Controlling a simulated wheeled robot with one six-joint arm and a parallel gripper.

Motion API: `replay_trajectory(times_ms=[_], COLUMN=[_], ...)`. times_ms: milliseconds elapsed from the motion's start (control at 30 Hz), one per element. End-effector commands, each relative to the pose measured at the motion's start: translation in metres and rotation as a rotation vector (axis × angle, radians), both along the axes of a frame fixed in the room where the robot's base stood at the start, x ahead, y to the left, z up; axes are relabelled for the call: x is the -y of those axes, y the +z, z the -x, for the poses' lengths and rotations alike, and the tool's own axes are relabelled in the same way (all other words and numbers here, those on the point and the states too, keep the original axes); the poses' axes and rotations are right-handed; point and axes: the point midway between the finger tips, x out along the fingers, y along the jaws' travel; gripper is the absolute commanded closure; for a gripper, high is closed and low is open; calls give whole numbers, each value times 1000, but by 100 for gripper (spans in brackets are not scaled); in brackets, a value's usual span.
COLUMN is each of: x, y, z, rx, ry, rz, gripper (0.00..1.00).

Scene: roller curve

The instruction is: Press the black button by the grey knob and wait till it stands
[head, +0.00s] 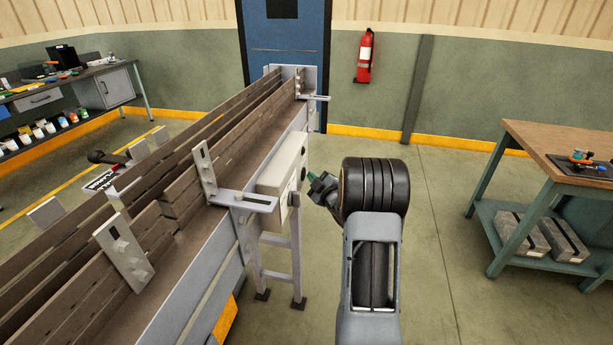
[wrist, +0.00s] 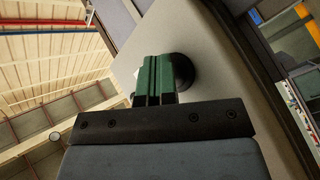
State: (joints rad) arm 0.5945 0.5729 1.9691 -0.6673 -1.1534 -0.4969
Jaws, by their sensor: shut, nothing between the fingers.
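A pale control box (head: 283,168) is mounted on the side of the conveyor, and its face also fills the middle of the wrist view (wrist: 215,45). A round black button (wrist: 185,72) shows on that face, partly hidden behind my fingers. My gripper (head: 313,187) is shut and empty, with its green fingertips close to the box's right face. In the wrist view its fingers (wrist: 154,75) overlap the black button's left part. I cannot tell whether they touch it. I cannot make out the grey knob in either view.
The conveyor (head: 180,235) with wooden side rails runs from lower left to the back. A metal bracket (head: 245,200) sticks out beside the box. A workbench (head: 565,160) stands at the right. Floor between is clear. A fire extinguisher (head: 364,57) hangs on the wall.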

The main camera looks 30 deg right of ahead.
Motion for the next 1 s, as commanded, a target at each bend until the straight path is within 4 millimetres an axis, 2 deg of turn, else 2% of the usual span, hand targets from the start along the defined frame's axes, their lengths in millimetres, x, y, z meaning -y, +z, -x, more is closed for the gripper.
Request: replay_trajectory(times_ms=[1000], x=[13], y=[0], z=[13], rx=[1], ry=[1], rz=[0], gripper=[100])
